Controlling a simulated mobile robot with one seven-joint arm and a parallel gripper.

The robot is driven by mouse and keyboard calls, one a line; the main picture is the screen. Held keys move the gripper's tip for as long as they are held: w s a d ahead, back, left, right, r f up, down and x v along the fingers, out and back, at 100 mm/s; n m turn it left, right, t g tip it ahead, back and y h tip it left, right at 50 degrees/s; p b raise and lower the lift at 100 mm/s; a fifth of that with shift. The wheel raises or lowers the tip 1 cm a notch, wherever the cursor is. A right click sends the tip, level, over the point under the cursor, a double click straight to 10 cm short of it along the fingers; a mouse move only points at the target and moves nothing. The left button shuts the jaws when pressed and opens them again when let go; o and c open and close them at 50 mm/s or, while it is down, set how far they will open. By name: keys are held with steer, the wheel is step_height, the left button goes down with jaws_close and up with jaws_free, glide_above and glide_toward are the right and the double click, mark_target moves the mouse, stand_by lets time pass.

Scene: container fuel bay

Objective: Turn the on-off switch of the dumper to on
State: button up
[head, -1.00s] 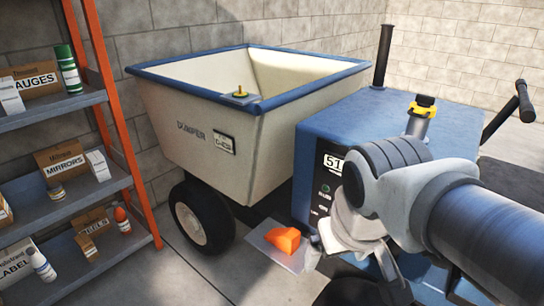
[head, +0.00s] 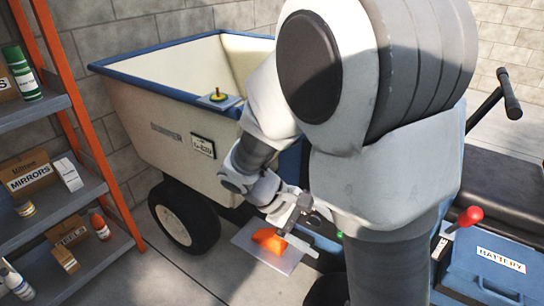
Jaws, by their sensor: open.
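The dumper has a cream skip (head: 165,125) with a blue rim, and a dark wheel (head: 185,213) below it. My arm covers most of its blue body. I cannot make out which part is the on-off switch. A small green spot (head: 340,234) shows beside my arm. A lever with a red knob (head: 470,215) stands by the blue battery box (head: 495,265) at the right. My gripper (head: 287,226) is open, pointing down over an orange wedge (head: 266,238) on a grey plate (head: 285,262). I cannot tell whether it touches the wedge.
A shelf rack (head: 90,187) with an orange post and several boxes and bottles stands at the left. A yellow-topped knob (head: 218,95) sits on the skip's corner. A black handle (head: 508,95) is at the right. The floor (head: 160,275) in front is clear.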

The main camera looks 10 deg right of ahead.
steer(key=w+f+n+h+p, duration=0.2)
steer(key=w+f+n+h, duration=0.2)
steer(key=n+t+p, duration=0.4)
steer(key=n+t, duration=1)
steer(key=n, duration=0.2)
glide_toward(312, 224)
steer(key=shift+h, duration=0.3)
steer(key=b+x, duration=0.2)
steer(key=x, duration=0.6)
steer(key=shift+w+d+f, duration=0.1)
steer(key=shift+w, duration=0.2)
steer(key=c, duration=1.4)
steer(key=shift+o, duration=0.2)
